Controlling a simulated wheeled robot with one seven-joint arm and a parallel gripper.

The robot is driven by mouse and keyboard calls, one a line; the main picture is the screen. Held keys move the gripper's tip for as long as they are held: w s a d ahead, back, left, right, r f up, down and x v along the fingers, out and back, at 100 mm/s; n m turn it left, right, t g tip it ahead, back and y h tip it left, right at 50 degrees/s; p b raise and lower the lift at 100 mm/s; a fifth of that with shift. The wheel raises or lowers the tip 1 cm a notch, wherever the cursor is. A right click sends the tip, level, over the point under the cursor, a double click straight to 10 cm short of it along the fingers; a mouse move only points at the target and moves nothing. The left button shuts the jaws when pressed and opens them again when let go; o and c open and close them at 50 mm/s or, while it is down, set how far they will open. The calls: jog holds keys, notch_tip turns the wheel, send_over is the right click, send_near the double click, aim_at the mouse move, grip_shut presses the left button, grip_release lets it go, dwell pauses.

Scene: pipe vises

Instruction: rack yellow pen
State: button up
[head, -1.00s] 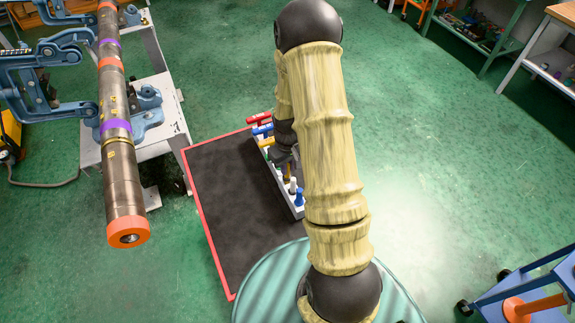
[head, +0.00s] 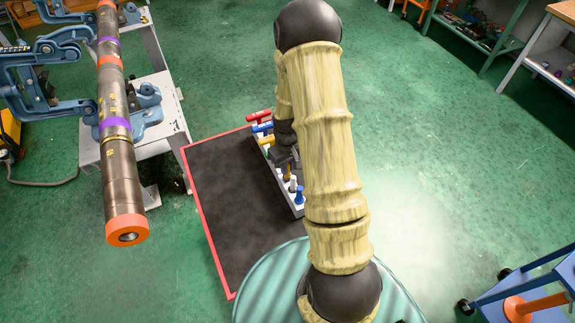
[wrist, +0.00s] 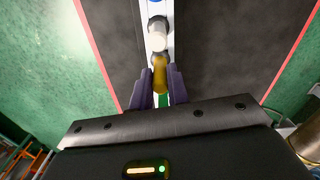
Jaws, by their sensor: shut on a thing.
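In the wrist view the yellow pen (wrist: 160,72) stands between the two dark purple fingers of my gripper (wrist: 161,88), which are shut on it. The pen is in line with the white rack (wrist: 170,30); whether its lower end is in a slot is hidden. A white pen (wrist: 157,36) is just above it in the picture, and a bit of green shows below between the fingers. In the head view my gripper (head: 285,160) is low over the rack (head: 297,211), partly hidden by my arm.
The rack lies along the right side of a black mat (head: 235,210) with a red border. Red (head: 259,116), blue (head: 262,127) and yellow (head: 266,141) pieces project at its far end. A blue pen (head: 299,195) stands at its near end. A long pipe (head: 119,165) in vises is at left.

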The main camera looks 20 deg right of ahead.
jog(key=shift+f+b, duration=0.3)
jog(key=shift+f, duration=0.2)
dwell(1.0)
jog(key=o, duration=0.9)
notch_tip(320, 180, up, 17)
jog(key=shift+r+b, duration=0.2)
jog(key=shift+b, duration=0.95)
jog(key=s+a+t, duration=0.1)
jog(key=s+a, duration=0.2)
jog(key=s, duration=0.1)
jog(key=s+a+m, duration=0.1)
jog(key=s+a, duration=0.2)
jog(key=s, duration=0.1)
jog(key=s+a+r+t, duration=0.1)
jog(key=s+a, duration=0.2)
jog(key=s, duration=0.1)
jog(key=shift+a+m+t, duration=0.3)
jog(key=shift+a+m, duration=0.05)
jog(key=shift+m, duration=0.05)
